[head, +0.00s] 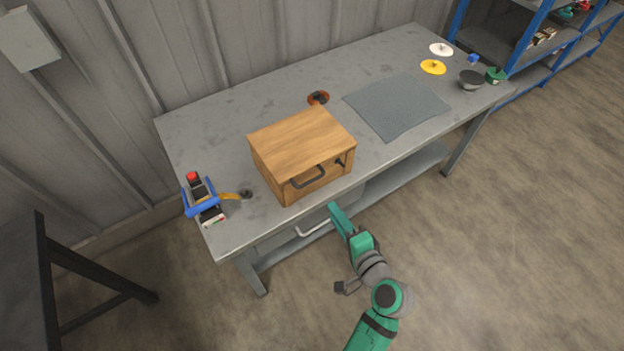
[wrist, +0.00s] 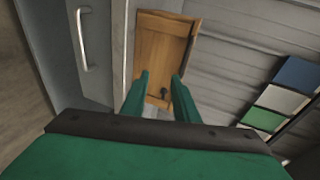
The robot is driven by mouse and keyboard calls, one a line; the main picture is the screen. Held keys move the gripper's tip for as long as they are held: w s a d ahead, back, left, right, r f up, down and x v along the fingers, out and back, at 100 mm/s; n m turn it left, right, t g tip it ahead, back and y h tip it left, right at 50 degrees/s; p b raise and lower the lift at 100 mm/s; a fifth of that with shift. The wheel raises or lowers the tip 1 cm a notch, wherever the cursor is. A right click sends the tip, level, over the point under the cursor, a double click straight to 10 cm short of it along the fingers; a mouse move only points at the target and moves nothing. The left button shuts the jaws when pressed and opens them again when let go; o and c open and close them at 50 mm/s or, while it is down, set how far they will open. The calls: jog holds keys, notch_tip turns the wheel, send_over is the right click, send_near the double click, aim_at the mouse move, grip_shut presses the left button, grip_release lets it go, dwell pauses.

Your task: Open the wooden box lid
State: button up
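The wooden box (head: 290,142) stands near the front edge of the grey workbench, left of its middle. Its lid (head: 300,136) is shut. A dark curved handle (head: 308,178) and a small dark latch-like fitting (head: 340,162) are on its front side. My green gripper (head: 335,208) is in front of the bench, below and apart from the box. In the wrist view my gripper (wrist: 160,76) has its two fingers spread with nothing between them. The wooden box (wrist: 163,42) shows beyond the fingers, with a dark fitting (wrist: 165,94) on it.
The workbench (head: 220,120) has a drawer with a light handle (head: 312,228) below the box. A blue-framed device (head: 204,200) stands left of the box. A grey mat (head: 396,106) lies to the right, with discs beyond it. A dark red part (head: 318,98) lies behind the box.

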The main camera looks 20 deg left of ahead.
aim_at(312, 179)
jog(key=w+a, duration=0.2)
jog(key=a, duration=0.1)
jog(key=w+a+r+y, duration=0.1)
jog(key=w+a, duration=0.2)
jog(key=w+a+r+g+y, duration=0.1)
jog(key=w+a, duration=0.1)
jog(key=a, duration=0.1)
jog(key=shift+w+a+n, duration=0.3)
jog(key=shift+a+n, duration=0.05)
jog(key=shift+n, duration=0.05)
jog(key=shift+f, duration=0.15)
grip_shut()
